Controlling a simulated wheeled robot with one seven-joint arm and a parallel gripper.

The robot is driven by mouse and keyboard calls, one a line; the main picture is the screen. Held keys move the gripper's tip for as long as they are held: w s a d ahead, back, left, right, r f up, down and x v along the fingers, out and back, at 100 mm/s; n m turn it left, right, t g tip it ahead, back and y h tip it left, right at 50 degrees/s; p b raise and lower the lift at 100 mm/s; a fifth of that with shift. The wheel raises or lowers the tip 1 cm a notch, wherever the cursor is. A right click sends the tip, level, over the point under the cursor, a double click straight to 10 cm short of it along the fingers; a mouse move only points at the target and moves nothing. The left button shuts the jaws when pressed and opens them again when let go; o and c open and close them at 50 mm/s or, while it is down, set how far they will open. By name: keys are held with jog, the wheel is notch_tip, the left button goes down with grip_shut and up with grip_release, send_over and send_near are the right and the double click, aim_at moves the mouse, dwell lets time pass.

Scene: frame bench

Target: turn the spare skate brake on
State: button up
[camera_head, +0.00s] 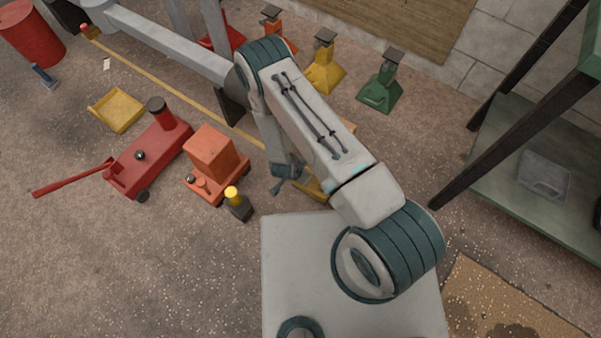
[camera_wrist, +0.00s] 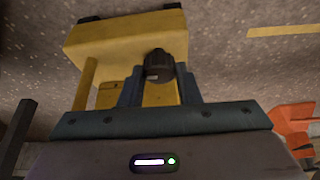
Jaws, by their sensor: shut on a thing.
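A yellow skate (camera_wrist: 110,42) with dark wheels at its edge fills the upper middle of the wrist view. A black knob (camera_wrist: 158,62), which looks like its brake, stands between my fingers. My gripper (camera_wrist: 159,82) is shut on this knob; the fingers sit on its left and right sides. In the head view my gripper (camera_head: 281,186) is low to the floor, and part of the yellow skate (camera_head: 312,188) shows beside it, mostly hidden by my arm. The knob is hidden there, and I cannot read its setting.
Farther left are a red floor jack (camera_head: 145,160) and a yellow tray (camera_head: 117,109). Jack stands (camera_head: 381,86) line the back. A green-topped bench (camera_head: 510,180) is at right.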

jog(key=shift+d, duration=0.1)
dwell(0.5)
jog(key=o, duration=1)
jog(key=p+v, duration=0.5)
jog(key=v, duration=0.9)
jog(key=shift+f, duration=0.1)
